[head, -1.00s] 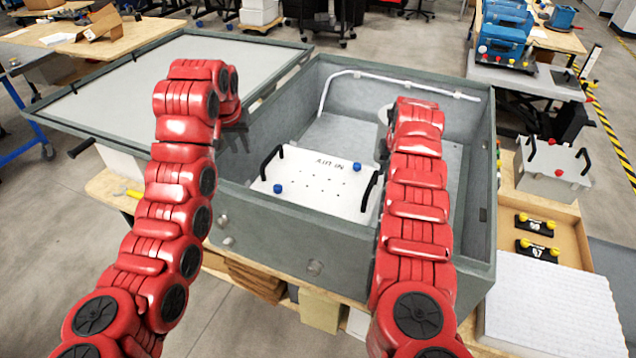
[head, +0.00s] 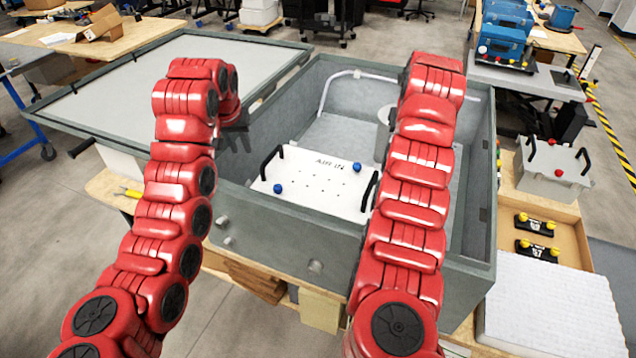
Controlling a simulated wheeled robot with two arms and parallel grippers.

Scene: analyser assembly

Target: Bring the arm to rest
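My two red arms reach up over the open grey analyser box (head: 470,290). My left arm rises on the left, and its dark gripper (head: 236,138) hangs by the box's left wall, partly hidden by the arm; its finger opening is too small to tell. My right arm stretches over the right half of the box, and its gripper is hidden behind the arm's far end. A white plate (head: 312,180) marked "AIR IN", with two black handles and two blue knobs, lies inside the box.
The box's flat lid (head: 120,90) lies open to the left. On the right are a grey unit with black handles (head: 553,168), a wooden tray (head: 568,222) with two black yellow-knobbed parts, and a white foam block (head: 555,310). A white pipe runs along the box's back wall.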

